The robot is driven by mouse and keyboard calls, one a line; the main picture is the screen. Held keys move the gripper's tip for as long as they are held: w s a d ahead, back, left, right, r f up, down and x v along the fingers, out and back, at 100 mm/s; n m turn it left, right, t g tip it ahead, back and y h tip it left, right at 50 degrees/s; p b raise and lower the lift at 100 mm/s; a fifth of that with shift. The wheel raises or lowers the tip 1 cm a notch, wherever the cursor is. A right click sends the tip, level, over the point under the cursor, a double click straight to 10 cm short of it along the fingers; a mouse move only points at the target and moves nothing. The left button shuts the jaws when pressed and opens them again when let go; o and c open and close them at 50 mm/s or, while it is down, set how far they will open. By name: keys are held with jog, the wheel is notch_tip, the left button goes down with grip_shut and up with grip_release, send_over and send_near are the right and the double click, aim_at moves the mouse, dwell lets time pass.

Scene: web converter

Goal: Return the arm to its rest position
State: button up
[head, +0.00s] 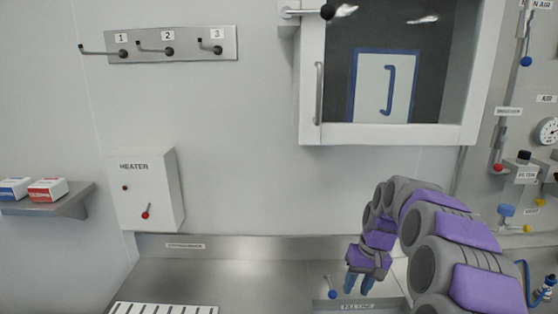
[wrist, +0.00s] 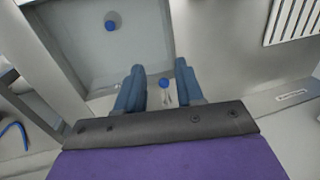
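My arm, grey and purple, reaches in from the lower right in the head view. My gripper (head: 359,284) points down over the right part of the steel counter (head: 260,277). In the wrist view its two blue fingers (wrist: 160,88) stand apart with a gap between them. A blue-knobbed lever (wrist: 164,84) shows between the fingers, seemingly beyond them. It also shows in the head view (head: 332,291), left of my gripper. I see nothing held, and contact with the lever cannot be told.
A slotted plate (head: 165,307) lies on the counter. A heater box (head: 146,190), a hook rail (head: 172,45) and a shelf (head: 50,202) with two small boxes are on the wall. A windowed cabinet (head: 390,134) hangs above my arm. Valves and a gauge (head: 546,131) are at right.

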jog(key=s+a+r, duration=0.1)
jog(key=s+a, duration=0.1)
jog(key=s, duration=0.7)
jog(key=s+a+r+g+h, duration=0.1)
jog(key=s+a, duration=0.2)
jog(key=s, duration=0.5)
jog(key=s+a+r, duration=0.2)
jog(key=s, duration=0.7)
jog(key=s+d+f+h, duration=0.1)
jog(key=s+f, duration=0.3)
jog(key=s, duration=0.9)
jog(key=shift+s+g, duration=0.2)
jog(key=shift+g, duration=0.1)
